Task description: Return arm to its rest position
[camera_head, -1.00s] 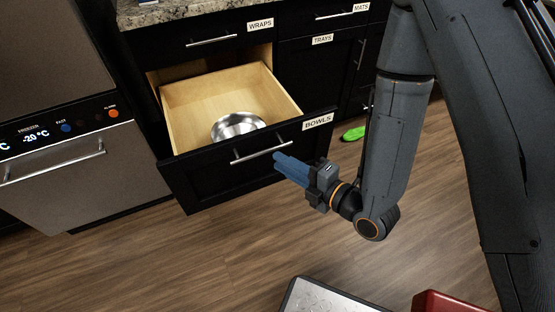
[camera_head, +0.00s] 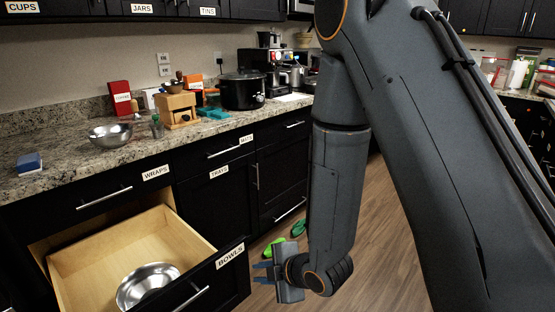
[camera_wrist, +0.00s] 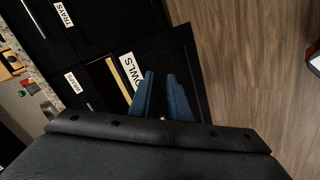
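My gripper (camera_head: 262,272) hangs at the end of my folded arm, beside the right end of the open BOWLS drawer front (camera_head: 222,278) in the head view. Its blue fingers are apart with nothing between them, as the wrist view shows (camera_wrist: 162,88). A steel bowl (camera_head: 147,285) rests inside the drawer. In the wrist view the fingers point toward the dark drawer front with the BOWLS label (camera_wrist: 132,72), which they partly cover.
The granite counter (camera_head: 75,160) holds another steel bowl (camera_head: 110,134), a wooden box (camera_head: 178,110), a black slow cooker (camera_head: 242,91) and a blue item (camera_head: 29,163). Green shoes (camera_head: 273,246) lie on the floor by the cabinets. Wooden floor (camera_head: 385,215) is clear to the right.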

